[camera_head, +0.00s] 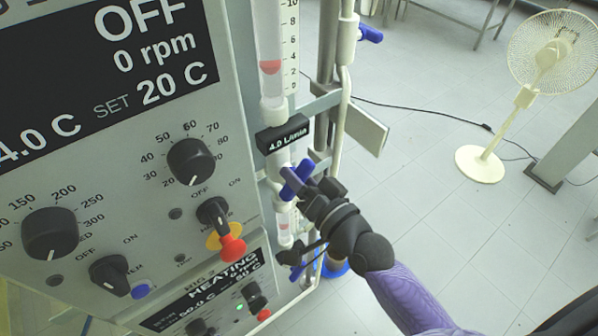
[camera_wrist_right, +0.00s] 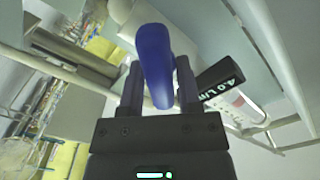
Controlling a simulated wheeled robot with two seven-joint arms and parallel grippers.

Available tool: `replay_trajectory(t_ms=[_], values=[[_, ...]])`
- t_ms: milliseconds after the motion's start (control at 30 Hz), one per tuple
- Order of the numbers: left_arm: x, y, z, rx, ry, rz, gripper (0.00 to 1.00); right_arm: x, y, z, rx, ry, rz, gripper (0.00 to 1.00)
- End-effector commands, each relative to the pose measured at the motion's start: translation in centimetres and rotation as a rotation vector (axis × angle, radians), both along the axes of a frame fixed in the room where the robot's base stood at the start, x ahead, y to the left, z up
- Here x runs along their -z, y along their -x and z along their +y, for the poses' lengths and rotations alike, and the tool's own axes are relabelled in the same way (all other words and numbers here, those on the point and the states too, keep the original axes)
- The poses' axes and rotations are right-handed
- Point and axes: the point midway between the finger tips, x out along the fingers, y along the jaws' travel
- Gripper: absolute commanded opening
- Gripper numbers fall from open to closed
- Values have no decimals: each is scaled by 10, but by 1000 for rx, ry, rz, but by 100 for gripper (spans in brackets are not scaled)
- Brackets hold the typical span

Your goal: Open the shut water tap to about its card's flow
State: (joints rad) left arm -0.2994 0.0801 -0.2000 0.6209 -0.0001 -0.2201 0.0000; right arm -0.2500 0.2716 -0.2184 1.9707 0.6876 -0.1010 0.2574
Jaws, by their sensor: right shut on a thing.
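The blue tap handle (camera_head: 292,187) is on the glass line beside the control panel. In the right wrist view the blue handle (camera_wrist_right: 154,55) stands between my two fingers. My right gripper (camera_head: 304,183) is shut on it, partly hiding it; the wrist view shows the gripper (camera_wrist_right: 157,88) from behind. The black card (camera_head: 283,135) above the tap reads 4.0 L/min; it also shows in the wrist view (camera_wrist_right: 216,80). The flow tube (camera_head: 272,30) above holds a red float (camera_head: 270,67) at the lower part of its scale, roughly near 4. My left gripper is out of view.
The control panel (camera_head: 120,190) with black knobs fills the left, close to my gripper. Another blue tap (camera_head: 370,33) sits on a pipe at the top. A second rig's panel (camera_head: 215,290) is below. A cream fan (camera_head: 553,52) stands on open floor at right.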

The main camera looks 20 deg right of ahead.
Motion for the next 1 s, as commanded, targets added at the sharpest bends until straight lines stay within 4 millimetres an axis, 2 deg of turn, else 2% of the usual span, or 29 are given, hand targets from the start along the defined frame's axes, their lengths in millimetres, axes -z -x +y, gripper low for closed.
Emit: replay_trajectory(t_ms=[200,233,300,333,667,767,1000], values=[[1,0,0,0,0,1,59,0,0,0,1,0,-2,0],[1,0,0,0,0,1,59,0,0,0,1,0,-2,49],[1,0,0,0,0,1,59,0,0,0,1,-1,-1,64],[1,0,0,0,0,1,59,0,0,0,1,-1,-1,68],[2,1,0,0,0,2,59,2,5,-2,1,-1,1,68],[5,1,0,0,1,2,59,3,21,-8,1,0,1,68],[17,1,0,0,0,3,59,4,74,-27,-2,2,3,68]])
